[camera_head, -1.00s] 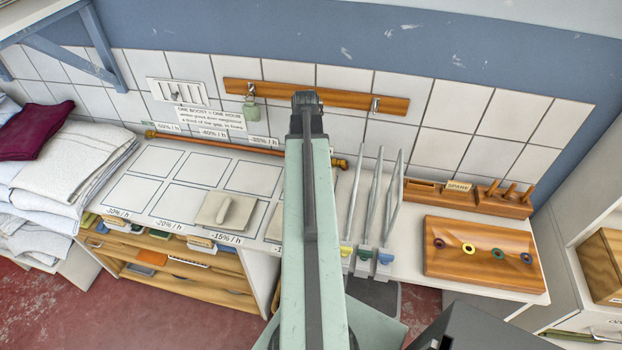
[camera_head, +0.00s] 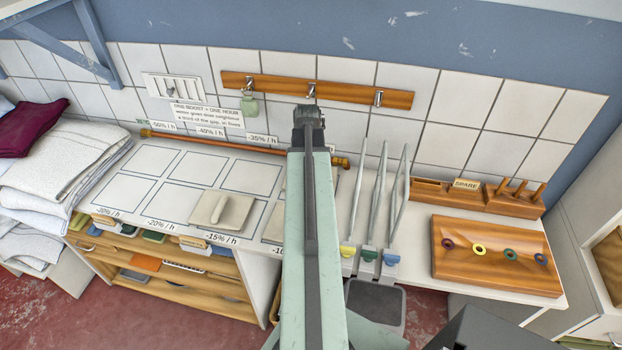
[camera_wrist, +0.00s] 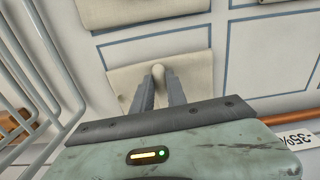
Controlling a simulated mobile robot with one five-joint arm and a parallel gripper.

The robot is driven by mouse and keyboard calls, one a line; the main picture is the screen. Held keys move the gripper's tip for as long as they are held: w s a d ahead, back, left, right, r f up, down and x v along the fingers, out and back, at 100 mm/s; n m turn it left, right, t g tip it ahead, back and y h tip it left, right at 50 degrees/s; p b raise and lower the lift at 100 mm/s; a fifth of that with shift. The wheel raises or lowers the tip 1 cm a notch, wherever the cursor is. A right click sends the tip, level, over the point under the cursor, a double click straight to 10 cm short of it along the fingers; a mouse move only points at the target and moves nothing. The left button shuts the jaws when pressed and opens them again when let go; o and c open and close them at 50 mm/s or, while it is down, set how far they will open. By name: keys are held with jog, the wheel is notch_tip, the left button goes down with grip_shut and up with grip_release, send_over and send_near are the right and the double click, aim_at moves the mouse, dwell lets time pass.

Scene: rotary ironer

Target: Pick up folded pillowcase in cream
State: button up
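A flat cream piece with a raised rounded grip (camera_wrist: 125,80) lies under my gripper in the wrist view, on a blue-outlined space. I take it for the folded pillowcase, but cannot tell for sure. My gripper (camera_wrist: 160,80) has its two grey fingers apart, one on each side of the raised grip; whether they touch it is unclear. A second cream piece (camera_wrist: 140,12) lies at the top of the wrist view. In the head view, a similar cream piece with a grip (camera_head: 235,213) lies left of my arm, which hides my gripper and the piece under it.
A wire rack (camera_wrist: 40,60) stands close at the left of the wrist view; its upright rods (camera_head: 375,195) are right of my arm in the head view. A copper rail (camera_head: 215,143) runs along the wall. A wooden board with rings (camera_head: 495,270) lies at right.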

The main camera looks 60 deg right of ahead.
grip_shut()
notch_tip(320, 180, up, 9)
jog(key=p, duration=0.9)
jog(key=shift+r, duration=0.2)
jog(key=shift+w, duration=0.1)
